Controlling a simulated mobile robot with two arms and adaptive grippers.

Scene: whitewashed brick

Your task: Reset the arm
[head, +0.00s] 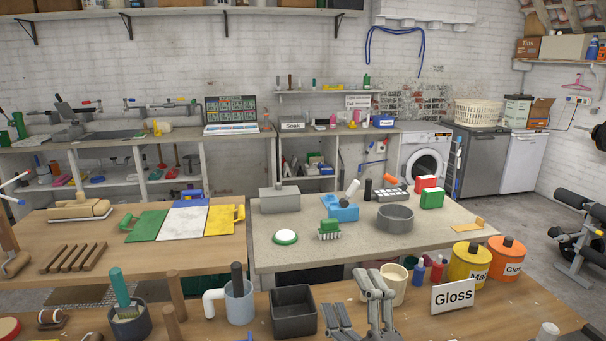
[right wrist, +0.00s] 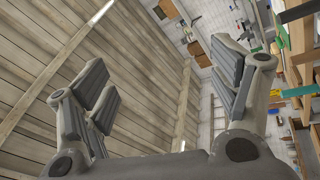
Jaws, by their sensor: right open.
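Behind the fingers that view shows roof boards, a white brick wall and tilted shelving at the right. My left gripper is not in view.
Near the right gripper are a dark grey bin (head: 293,312), a cream cup (head: 392,284), the Gloss sign (head: 453,296) and a yellow can (head: 469,265). A blue-grey mug (head: 239,303) stands further left. Work tables with several objects stand beyond.

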